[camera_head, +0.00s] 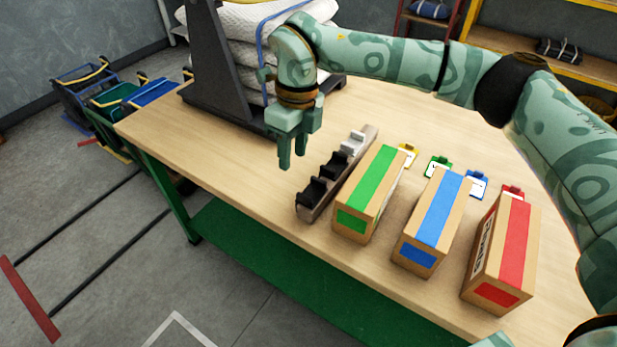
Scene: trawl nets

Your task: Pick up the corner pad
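My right gripper (291,153) hangs fingers down above the wooden table (235,165), left of a long narrow rack (325,208). Its fingers are seen at an angle, and I cannot tell whether they are apart; nothing shows between them. The rack holds black angular pieces, one at the near end (311,192) and one in the middle (334,167), and a white piece (354,142) at the far end. These look like corner pads, though I cannot tell for sure. The gripper appears apart from them.
Boxes with green (371,190), blue (432,222) and red (503,252) tape stand right of the rack. Small coloured clips with tags (438,168) lie behind them. A dark stand (222,70) with white sacks (250,28) is at the back. The table's left part is clear.

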